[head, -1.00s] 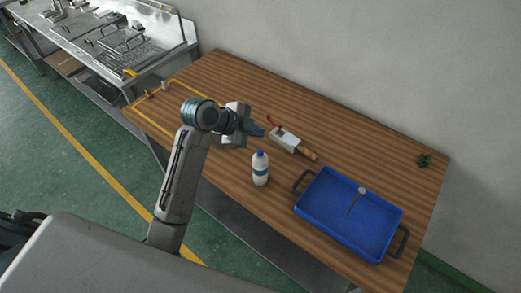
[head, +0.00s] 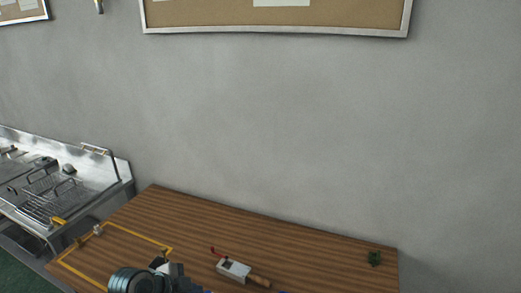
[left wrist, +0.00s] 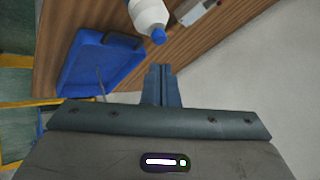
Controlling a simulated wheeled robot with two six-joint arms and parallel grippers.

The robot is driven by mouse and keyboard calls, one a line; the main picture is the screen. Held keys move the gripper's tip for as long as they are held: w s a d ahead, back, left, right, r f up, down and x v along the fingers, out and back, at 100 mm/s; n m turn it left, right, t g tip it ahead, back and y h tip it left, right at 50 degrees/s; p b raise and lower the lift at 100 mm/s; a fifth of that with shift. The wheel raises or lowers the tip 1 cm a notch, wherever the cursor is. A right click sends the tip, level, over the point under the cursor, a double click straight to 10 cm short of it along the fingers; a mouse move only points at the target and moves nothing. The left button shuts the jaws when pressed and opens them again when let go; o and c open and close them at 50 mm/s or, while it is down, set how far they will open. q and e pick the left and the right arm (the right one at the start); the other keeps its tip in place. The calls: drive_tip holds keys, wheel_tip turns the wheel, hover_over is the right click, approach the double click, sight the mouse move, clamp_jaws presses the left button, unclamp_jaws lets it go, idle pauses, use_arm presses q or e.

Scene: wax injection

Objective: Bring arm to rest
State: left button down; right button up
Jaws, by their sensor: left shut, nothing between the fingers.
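My left gripper shows in the left wrist view (left wrist: 161,70) with its two blue-grey fingers together and nothing between them. It is over the wooden table (head: 320,262). In the head view only the top of my left wrist shows at the bottom edge, and the fingers are mostly cut off. A white bottle with a blue cap (left wrist: 150,16) and a blue tray (left wrist: 98,68) lie beyond the fingers in the left wrist view. My right gripper is in neither view.
A white tool with a wooden handle (head: 234,270) lies on the table near my left wrist. A metal workbench (head: 60,190) stands at the left. The grey wall (head: 280,120) rises behind the table.

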use_arm(q)
drive_tip(key=s+a+f+n+g+y, duration=0.1)
drive_tip(key=s+a+f+n+y, duration=0.15)
drive_tip(key=s+n, duration=0.45)
drive_tip(key=s+a+f+n+g+y, duration=0.1)
drive_tip(key=s+a+f+n+y, duration=0.15)
drive_tip(key=s, duration=0.75)
drive_tip(key=s+a+f+n+g+y, duration=0.1)
drive_tip(key=s+a+f+n, duration=0.3)
drive_tip(key=s, duration=0.5)
wheel_tip(320, 180, down, 35)
drive_tip(key=a+n+g+b, duration=0.1)
drive_tip(key=a+n+b, duration=0.1)
drive_tip(key=b, duration=0.6)
drive_tip(key=s+f+b, duration=0.3)
drive_tip(key=s+f, duration=0.6)
drive_tip(key=f, duration=0.5)
drive_tip(key=s+a+f+g+b, duration=0.1)
drive_tip(key=s+f+b, duration=0.2)
drive_tip(key=s+f, duration=0.7)
wheel_tip(320, 180, down, 4)
drive_tip(key=shift+s+a+r, duration=0.1)
drive_tip(key=shift+s+a, duration=0.05)
drive_tip(key=shift+a, duration=0.15)
